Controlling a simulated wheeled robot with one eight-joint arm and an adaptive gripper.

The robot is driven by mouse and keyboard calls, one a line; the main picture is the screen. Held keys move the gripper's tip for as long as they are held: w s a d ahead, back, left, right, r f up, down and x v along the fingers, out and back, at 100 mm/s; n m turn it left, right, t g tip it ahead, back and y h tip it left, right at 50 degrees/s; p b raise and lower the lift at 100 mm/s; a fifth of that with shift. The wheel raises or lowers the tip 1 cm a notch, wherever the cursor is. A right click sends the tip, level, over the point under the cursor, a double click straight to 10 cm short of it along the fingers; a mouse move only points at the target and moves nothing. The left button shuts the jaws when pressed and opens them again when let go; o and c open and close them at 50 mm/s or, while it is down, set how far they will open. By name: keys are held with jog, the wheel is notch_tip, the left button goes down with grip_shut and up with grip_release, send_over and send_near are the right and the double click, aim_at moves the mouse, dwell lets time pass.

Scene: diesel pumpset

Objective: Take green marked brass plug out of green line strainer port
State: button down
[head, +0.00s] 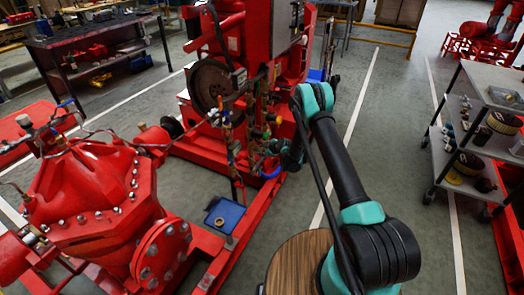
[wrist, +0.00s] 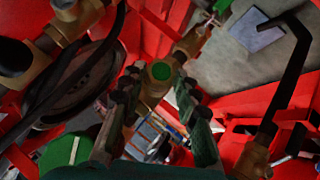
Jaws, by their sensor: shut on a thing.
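In the wrist view, the green marked brass plug (wrist: 161,71) shows its round green face, with brass around it, between the fingertips of my gripper (wrist: 158,88). The two dark fingers are closed in on it from either side. Brass pipework (wrist: 190,45) runs behind it towards the upper right. The strainer port itself is hidden behind the plug and fingers, so I cannot tell how deep the plug sits. In the head view, my arm reaches into the pipework beside the red engine, and the fingertips are too small and covered to make out.
A large green cap with a white stripe (wrist: 66,150) is close at the lower left in the wrist view. Dark hoses and a black pipe (wrist: 290,75) flank the gripper. A blue tray (head: 224,215) lies below. A shelf cart (head: 480,130) stands right, with clear floor between.

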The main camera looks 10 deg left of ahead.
jog(key=c, duration=1.3)
grip_release()
jog(key=shift+o, duration=0.2)
jog(key=shift+w, duration=0.1)
jog(key=g, duration=0.1)
jog(key=m+g, duration=0.1)
jog(key=shift+w+d+m+g+y, duration=0.2)
jog(key=shift+w+m+g+y, duration=0.1)
jog(key=shift+g+y, duration=0.1)
jog(key=shift+a+r+m+g+y, duration=0.1)
jog(key=shift+m+g+y, duration=0.3)
jog(key=shift+g, duration=0.5)
